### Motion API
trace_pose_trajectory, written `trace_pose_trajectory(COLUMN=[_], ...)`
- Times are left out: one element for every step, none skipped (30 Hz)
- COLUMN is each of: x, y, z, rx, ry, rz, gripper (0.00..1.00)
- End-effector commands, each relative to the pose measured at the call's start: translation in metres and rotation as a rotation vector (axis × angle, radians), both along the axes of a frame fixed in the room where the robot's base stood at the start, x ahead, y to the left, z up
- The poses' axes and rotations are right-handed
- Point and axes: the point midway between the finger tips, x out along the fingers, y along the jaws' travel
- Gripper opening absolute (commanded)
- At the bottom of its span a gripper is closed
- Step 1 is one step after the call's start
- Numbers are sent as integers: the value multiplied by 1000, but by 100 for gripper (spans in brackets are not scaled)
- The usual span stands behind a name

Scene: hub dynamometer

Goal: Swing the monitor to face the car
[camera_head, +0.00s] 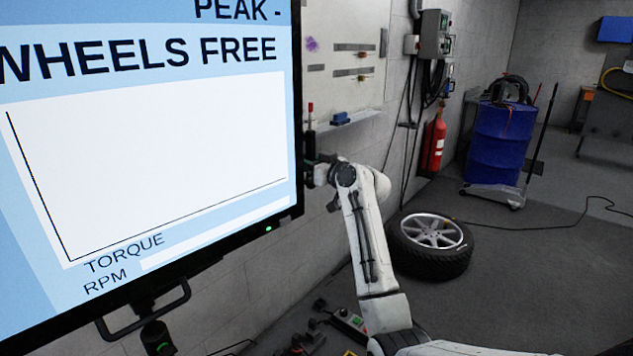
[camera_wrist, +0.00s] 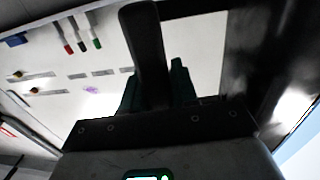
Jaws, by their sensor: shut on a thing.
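The monitor (camera_head: 150,130) fills the left of the head view, its lit screen reading "WHEELS FREE" above a blank torque and RPM graph. Its dark frame edge and part of its screen show at the right of the wrist view (camera_wrist: 300,150). My gripper (camera_head: 312,172) is at the monitor's right edge, partly hidden in the head view. In the wrist view my gripper (camera_wrist: 155,88) has its greenish fingers closed on either side of a dark upright handle (camera_wrist: 148,45). How the handle joins the monitor is hidden. No car is in view.
A whiteboard (camera_head: 345,60) hangs on the wall behind my gripper. A wheel (camera_head: 430,258) lies on the floor right of my arm. A fire extinguisher (camera_head: 434,143) and a blue drum (camera_head: 498,145) stand farther back. A cable crosses the open floor at right.

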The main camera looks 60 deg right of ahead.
Motion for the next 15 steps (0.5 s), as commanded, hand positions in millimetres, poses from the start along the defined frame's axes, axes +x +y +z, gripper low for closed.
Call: trace_pose_trajectory(x=[8,13,18,22,25,29,32,34,36,37,38,39,39,39,39], y=[-3,-5,-7,-8,-10,-11,-12,-13,-13,-14,-14,-14,-14,-14,-14], z=[-10,-10,-10,-10,-9,-8,-8,-7,-6,-6,-5,-4,-4,-4,-3], rx=[4,4,3,3,3,4,3,2,3,4,4,4,4,4,4], ry=[6,6,6,7,7,7,7,8,8,8,8,8,9,9,9], rz=[19,29,43,51,60,70,76,81,88,92,94,97,98,99,99], gripper=[0,0,0,0,0,0,0,0,0,0,0,0,0,0,0])
